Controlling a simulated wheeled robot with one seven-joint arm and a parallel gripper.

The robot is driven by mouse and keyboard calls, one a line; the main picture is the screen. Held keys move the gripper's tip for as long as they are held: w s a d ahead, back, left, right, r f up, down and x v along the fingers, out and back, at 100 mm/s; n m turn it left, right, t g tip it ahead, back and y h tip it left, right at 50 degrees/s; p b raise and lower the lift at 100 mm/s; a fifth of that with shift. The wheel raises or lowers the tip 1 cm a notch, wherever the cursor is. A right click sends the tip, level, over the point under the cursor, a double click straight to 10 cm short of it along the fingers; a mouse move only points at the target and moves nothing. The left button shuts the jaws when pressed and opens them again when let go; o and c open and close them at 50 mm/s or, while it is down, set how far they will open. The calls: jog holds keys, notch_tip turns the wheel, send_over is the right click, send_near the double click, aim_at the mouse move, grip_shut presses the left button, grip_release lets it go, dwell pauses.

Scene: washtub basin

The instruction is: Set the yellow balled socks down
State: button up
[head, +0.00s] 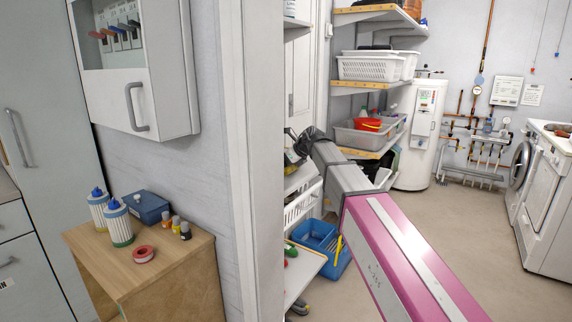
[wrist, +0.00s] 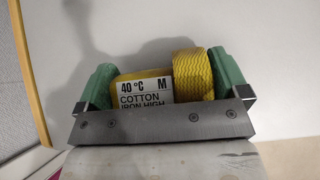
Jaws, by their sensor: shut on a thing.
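The yellow balled socks (wrist: 193,78) sit between the green fingers of my gripper (wrist: 164,76) in the wrist view. The ball has a woven yellow band and a white label reading "40 °C M COTTON IRON HIGH". My gripper is shut on the socks. A pale flat surface (wrist: 260,35) lies behind them with shadows on it; I cannot tell whether the socks touch it. In the head view my arm reaches toward white shelving (head: 302,178) behind the wall edge, and the socks are hidden there.
A wooden-coloured edge (wrist: 30,60) runs along the left of the wrist view. In the head view a blue crate (head: 322,245) stands low by the shelving. A wooden cabinet (head: 150,255) with bottles is at left. Floor is open at right, before the washing machine (head: 548,205).

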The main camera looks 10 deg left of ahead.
jog(key=o, duration=0.6)
jog(key=shift+c, duration=0.2)
jog(key=v, duration=1.2)
